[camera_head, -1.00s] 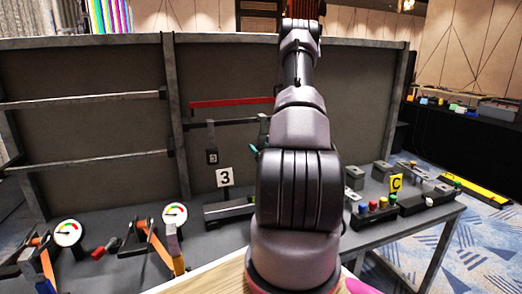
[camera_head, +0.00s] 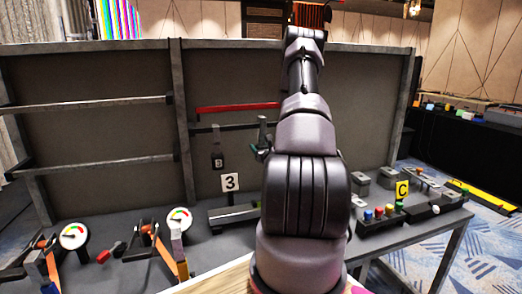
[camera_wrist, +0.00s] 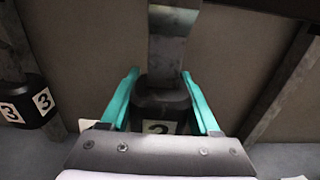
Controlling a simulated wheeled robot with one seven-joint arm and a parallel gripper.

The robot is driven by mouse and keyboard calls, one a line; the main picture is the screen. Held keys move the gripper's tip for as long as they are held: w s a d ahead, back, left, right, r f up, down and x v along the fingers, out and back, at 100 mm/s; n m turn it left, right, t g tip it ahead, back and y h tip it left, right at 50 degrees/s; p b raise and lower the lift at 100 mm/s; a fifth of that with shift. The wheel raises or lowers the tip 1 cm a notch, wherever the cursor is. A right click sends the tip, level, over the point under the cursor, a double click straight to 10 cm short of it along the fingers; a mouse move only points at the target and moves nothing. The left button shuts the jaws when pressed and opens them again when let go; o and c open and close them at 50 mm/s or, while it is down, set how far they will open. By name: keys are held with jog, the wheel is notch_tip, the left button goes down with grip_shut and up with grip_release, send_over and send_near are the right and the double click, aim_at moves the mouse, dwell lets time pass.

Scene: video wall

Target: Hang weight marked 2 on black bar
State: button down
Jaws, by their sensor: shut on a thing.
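In the wrist view, my gripper (camera_wrist: 160,102) has its teal fingers shut on the dark weight marked 2 (camera_wrist: 162,99). Its white label is partly covered by the gripper body. A grey metal hook strip (camera_wrist: 172,50) rises from the weight. In the head view, my gripper (camera_head: 260,152) is mostly hidden behind my arm, and the hook strip (camera_head: 262,130) stands upright near the right part of the black bar (camera_head: 235,126). I cannot tell whether the hook rests on the bar.
A weight marked 3 (camera_head: 217,160) hangs on the same bar to the left; it also shows in the wrist view (camera_wrist: 30,100). A red bar (camera_head: 240,108) is above. A sign marked 3 (camera_head: 230,182) stands below. Gauges and colored buttons (camera_head: 385,211) sit on the table.

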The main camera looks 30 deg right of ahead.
jog(key=shift+w+d+f, duration=0.25)
jog(key=shift+w+f, duration=0.3)
jog(key=shift+w, duration=0.35)
jog(key=shift+w+d+f, duration=0.2)
jog(key=shift+w+f, duration=0.35)
jog(key=shift+w, duration=0.35)
jog(key=shift+c, duration=0.2)
grip_release()
jog(key=shift+s+f, duration=0.1)
jog(key=v, duration=1)
jog(key=shift+s, duration=0.35)
